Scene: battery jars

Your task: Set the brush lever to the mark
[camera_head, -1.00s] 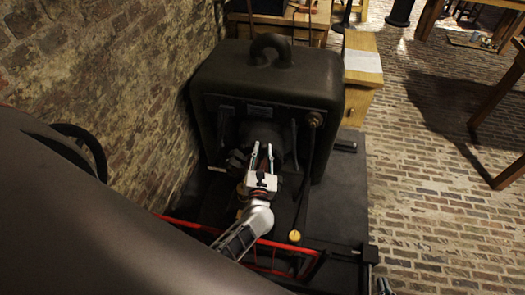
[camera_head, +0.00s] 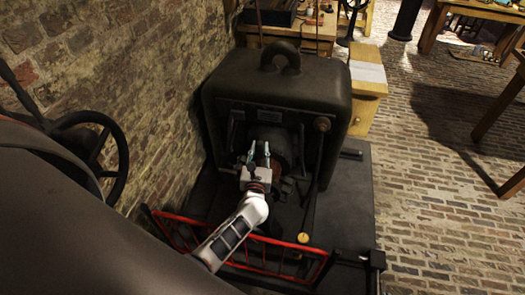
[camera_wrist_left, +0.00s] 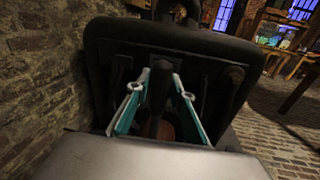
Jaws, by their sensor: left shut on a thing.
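The dark machine (camera_head: 275,95) has a recessed front panel and a round loop on top. My left gripper (camera_head: 259,150) is at the middle of that panel. In the left wrist view its two teal-edged fingers (camera_wrist_left: 161,80) are on both sides of a dark upright handle (camera_wrist_left: 158,92), which I take to be the brush lever. The gripper is shut on it. In the head view the handle is mostly hidden by the fingers. I cannot make out the mark in either view. My right gripper is not in view.
A red rail (camera_head: 285,246) crosses in front of the machine. A dark handwheel (camera_head: 112,150) and a brick wall (camera_head: 130,60) are at left. The brick floor (camera_head: 430,190) at right is open.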

